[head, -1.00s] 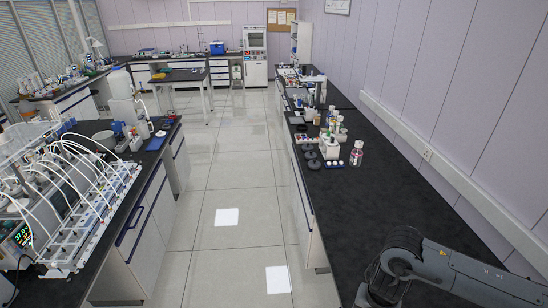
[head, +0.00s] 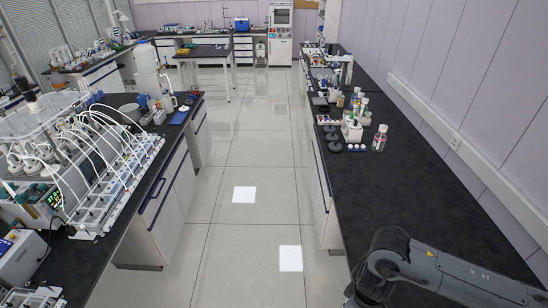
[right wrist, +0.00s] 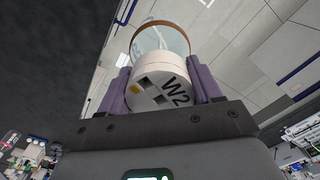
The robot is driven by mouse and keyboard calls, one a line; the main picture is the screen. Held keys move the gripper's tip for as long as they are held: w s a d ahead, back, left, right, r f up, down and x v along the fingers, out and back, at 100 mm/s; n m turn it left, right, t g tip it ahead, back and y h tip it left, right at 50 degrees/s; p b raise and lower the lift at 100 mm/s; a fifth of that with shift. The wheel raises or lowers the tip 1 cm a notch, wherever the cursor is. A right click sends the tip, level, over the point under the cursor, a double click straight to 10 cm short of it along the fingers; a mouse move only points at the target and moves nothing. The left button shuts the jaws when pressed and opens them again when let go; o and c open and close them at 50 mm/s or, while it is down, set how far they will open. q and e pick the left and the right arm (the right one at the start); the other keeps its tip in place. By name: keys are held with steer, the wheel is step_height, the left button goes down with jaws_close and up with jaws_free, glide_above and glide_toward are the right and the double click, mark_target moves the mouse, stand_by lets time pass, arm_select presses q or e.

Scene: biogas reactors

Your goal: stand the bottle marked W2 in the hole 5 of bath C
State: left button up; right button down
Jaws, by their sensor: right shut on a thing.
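My right gripper (right wrist: 163,88) is shut on the bottle marked W2 (right wrist: 160,83), its purple fingers on both sides of the white lid. The black W2 letters on the lid face the wrist camera, and a clear round body with a brown rim shows beyond it. In the head view only my right arm shows at the lower right; the gripper and bottle are out of frame. A white rack apparatus with several tubes (head: 118,185) stands on the left bench. I cannot read any bath letter or hole number. My left gripper is not in view.
A tiled aisle (head: 250,150) runs between.

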steer(key=m, duration=0.8)
